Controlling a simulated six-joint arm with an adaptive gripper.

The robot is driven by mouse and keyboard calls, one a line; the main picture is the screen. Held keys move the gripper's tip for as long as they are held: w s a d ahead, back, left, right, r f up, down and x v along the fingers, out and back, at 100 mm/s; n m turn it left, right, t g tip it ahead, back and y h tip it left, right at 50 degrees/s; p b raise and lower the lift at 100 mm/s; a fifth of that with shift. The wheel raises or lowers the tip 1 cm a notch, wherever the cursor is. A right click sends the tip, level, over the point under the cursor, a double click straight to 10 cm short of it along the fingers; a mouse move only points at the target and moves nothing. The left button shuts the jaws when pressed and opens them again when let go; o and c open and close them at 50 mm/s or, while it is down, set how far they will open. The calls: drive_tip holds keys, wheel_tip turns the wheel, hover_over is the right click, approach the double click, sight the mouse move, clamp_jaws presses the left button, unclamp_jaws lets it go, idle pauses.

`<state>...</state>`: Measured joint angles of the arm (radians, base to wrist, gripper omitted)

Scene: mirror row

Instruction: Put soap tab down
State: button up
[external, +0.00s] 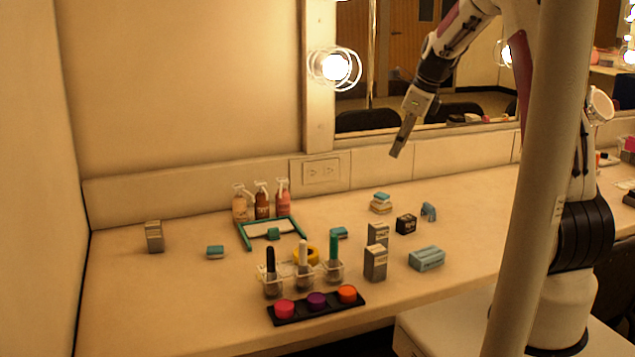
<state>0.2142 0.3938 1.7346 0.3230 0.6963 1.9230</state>
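Several small teal-and-white blocks that look like soap tabs rest on the counter. One soap tab (215,252) lies alone at the left. Another teal tab (273,234) is at the front of a green-edged tray (249,238), and another (339,233) lies right of the tray. A small stack with a teal top (381,198) stands farther back, and a bluish piece (428,211) stands tilted at its right. My gripper (395,154) points down, high above the counter in front of the mirror. Its fingers show side-on as one narrow shape; I see no tab between them.
Three pump bottles (262,203) stand behind the tray. A clear holder with upright tubes (304,278) and a black strip with three coloured pots (316,306) are in front. Grey boxes (375,263), a black box (406,223) and a light-blue box (427,258) stand right. The left counter is mostly clear.

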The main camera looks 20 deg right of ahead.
drive_tip(key=s+a+r+n, duration=0.3)
drive_tip(key=s+r+n, duration=0.35)
drive_tip(key=s, duration=0.25)
drive_tip(key=s+a+r+n, duration=0.3)
drive_tip(key=s+r+n, duration=0.2)
drive_tip(key=s+n, duration=0.3)
drive_tip(key=s+a+f+n+t+h, duration=0.1)
drive_tip(key=s+n, duration=1.1)
drive_tip(key=s, duration=0.6)
drive_tip(key=shift+s+f+h, duration=0.25)
drive_tip(key=shift+f+h, duration=0.05)
drive_tip(key=shift+n, duration=0.25)
idle(3.9)
